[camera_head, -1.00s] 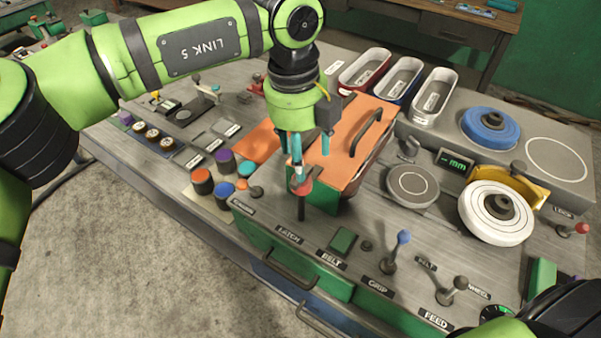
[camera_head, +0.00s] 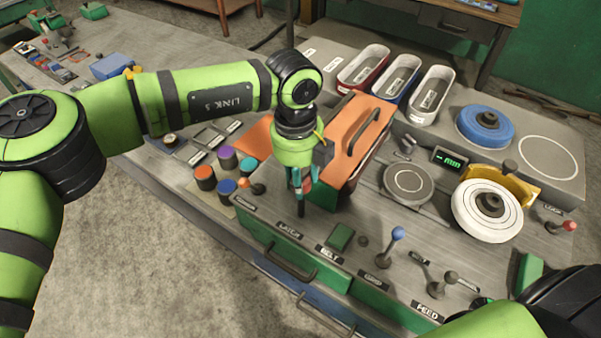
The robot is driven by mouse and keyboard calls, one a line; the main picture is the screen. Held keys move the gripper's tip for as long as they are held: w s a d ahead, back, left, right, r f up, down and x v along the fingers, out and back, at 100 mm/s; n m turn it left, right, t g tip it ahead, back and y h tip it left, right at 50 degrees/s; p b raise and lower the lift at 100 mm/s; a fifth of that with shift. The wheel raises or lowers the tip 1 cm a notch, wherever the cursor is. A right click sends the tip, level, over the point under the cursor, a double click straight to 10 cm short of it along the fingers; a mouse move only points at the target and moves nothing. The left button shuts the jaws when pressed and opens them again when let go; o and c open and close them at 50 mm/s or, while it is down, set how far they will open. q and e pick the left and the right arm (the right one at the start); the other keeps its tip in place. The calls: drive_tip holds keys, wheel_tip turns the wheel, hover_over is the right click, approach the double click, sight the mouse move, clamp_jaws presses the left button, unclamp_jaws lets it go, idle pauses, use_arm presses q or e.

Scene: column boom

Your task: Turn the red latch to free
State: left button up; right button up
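The latch stands at the front edge of the bench behind the label "LATCH" (camera_head: 290,230). Its dark post (camera_head: 300,209) shows below my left gripper, and a little red shows between the fingers. My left gripper (camera_head: 301,186) points down over the latch, with its teal fingertips at the red part's height. The fingers hide most of that part, so I cannot tell whether they grip it or only sit beside it. An orange-topped green box (camera_head: 357,135) with a dark handle stands just behind and to the right. My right gripper is not in view.
Coloured knobs (camera_head: 227,186) stand left of the latch. A green button (camera_head: 341,237) and a blue-topped lever (camera_head: 397,234) lie to the right. A grey disc (camera_head: 408,183), a white wheel (camera_head: 486,211) and several trays (camera_head: 398,79) are farther off.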

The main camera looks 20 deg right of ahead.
use_arm(q)
drive_tip(key=shift+c, duration=0.5)
drive_tip(key=shift+b, duration=0.4)
drive_tip(key=m+b, duration=0.5)
drive_tip(key=b, duration=0.2)
drive_tip(key=shift+w+f, duration=0.1)
drive_tip(key=shift+f, duration=0.05)
drive_tip(key=shift+m+b, duration=0.65)
drive_tip(key=shift+m, duration=0.45)
drive_tip(key=shift+m+b, duration=0.45)
drive_tip(key=shift+m, duration=0.45)
drive_tip(key=m, duration=0.2)
drive_tip(key=shift+r+m+b, duration=0.25)
drive_tip(key=shift+m+b, duration=0.1)
drive_tip(key=shift+m, duration=0.05)
drive_tip(key=m, duration=0.3)
drive_tip(key=shift+g, duration=0.3)
drive_tip(key=shift+r+m, duration=0.1)
drive_tip(key=shift+m, duration=1.4)
